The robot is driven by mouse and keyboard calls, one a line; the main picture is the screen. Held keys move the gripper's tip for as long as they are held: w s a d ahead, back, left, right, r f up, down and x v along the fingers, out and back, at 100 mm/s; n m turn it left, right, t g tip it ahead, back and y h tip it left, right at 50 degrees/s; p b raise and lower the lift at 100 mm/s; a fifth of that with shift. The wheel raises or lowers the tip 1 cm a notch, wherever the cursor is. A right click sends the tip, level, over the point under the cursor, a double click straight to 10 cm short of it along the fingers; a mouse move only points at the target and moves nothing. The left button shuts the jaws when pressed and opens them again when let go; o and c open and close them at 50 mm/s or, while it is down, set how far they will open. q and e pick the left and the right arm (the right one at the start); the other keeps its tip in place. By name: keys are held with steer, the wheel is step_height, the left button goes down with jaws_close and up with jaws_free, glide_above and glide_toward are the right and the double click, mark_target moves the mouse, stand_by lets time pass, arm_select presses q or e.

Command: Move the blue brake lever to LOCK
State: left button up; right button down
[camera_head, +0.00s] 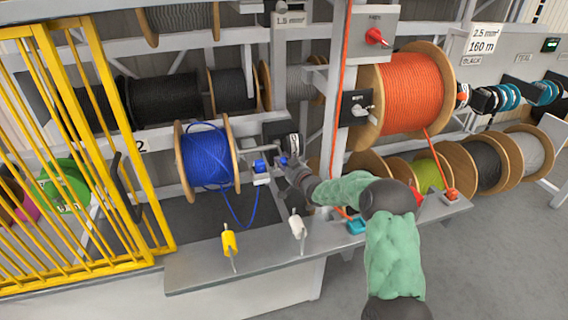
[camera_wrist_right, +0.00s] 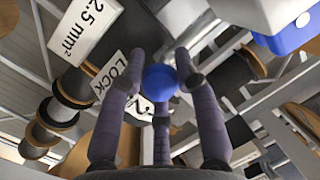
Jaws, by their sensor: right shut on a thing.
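The blue brake lever's round knob (camera_wrist_right: 160,81) sits between the fingers of my right gripper (camera_wrist_right: 158,88) in the right wrist view. The fingers are closed around it and touch it. A white plate reading LOCK (camera_wrist_right: 117,75) is just left of the knob, partly covered by a finger. In the head view my right gripper (camera_head: 289,168) is at the blue lever (camera_head: 283,160), right of the blue cable reel (camera_head: 207,157). The lever's shaft is mostly hidden by the gripper. My left gripper is not in view.
A blue and white block (camera_head: 260,166) stands close left of my right gripper. A yellow barred gate (camera_head: 100,100) is at the left. An orange cable reel (camera_head: 405,90) and a red switch (camera_head: 376,37) are at the right. Yellow (camera_head: 229,243) and white (camera_head: 297,224) handles stand on the front ledge.

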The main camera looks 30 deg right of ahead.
step_height(320, 180, down, 2)
steer(key=shift+a+f, duration=0.1)
steer(key=shift+f, duration=0.15)
steer(key=w+f+b, duration=0.1)
steer(key=f+b, duration=0.1)
steer(key=shift+w+d+f, duration=0.2)
steer(key=shift+w+f, duration=0.1)
steer(key=shift+w, duration=0.05)
steer(key=c, duration=1.2)
jaws_free()
steer(key=shift+w, duration=0.25)
steer(key=shift+r, duration=0.1)
steer(key=shift+r, duration=0.1)
